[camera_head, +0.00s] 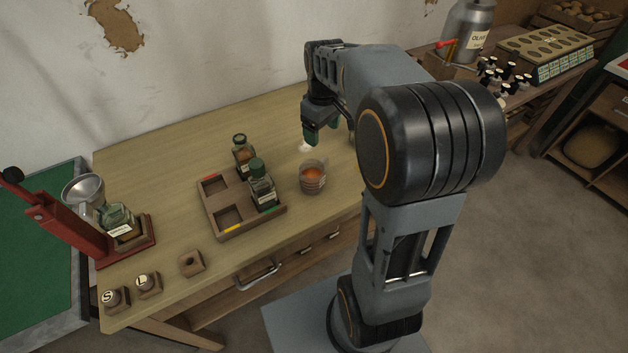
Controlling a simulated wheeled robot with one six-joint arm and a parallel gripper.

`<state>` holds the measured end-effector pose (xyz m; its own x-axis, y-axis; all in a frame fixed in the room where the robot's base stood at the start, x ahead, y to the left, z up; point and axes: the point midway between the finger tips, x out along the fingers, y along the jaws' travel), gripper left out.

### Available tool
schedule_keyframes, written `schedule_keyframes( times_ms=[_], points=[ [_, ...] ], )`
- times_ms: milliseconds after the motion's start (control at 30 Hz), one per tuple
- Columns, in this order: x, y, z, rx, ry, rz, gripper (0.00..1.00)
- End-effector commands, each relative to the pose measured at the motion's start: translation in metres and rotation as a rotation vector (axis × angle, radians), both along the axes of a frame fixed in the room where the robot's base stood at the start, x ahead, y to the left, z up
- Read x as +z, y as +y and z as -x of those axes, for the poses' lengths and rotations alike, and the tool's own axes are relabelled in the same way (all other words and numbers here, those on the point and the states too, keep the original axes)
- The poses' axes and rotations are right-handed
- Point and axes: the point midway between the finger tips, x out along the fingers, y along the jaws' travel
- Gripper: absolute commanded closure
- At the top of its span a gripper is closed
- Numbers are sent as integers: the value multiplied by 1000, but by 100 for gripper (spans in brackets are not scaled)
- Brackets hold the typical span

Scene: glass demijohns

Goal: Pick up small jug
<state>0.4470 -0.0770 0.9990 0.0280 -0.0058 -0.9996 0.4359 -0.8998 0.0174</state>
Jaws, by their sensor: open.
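A small jug (312,178) of clear glass with orange-brown liquid stands upright on the wooden table, right of the compartment tray. My gripper (318,133) points down above the table, behind the jug in the picture. It is open, apart from the jug, with nothing seen between its fingers. The fingertips look greenish; my arm partly hides the gripper's right side.
A wooden tray (238,232) holds two dark-capped bottles, one (262,186) close to the jug. A red lever press (60,222) with a glass bottle (118,218) stands at left. Small wooden blocks (192,262) line the front left. The table's back left is clear.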

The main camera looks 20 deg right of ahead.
Motion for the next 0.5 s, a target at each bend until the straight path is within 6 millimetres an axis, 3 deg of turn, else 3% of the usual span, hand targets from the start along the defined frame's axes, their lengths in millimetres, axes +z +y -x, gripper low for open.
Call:
schedule_keyframes(
  times_ms=[133, 500],
  points=[
    [-21, -10, -11, 38, 28, -6, 25],
    [-82, -13, -12, 41, 31, -6, 25]
  ],
)
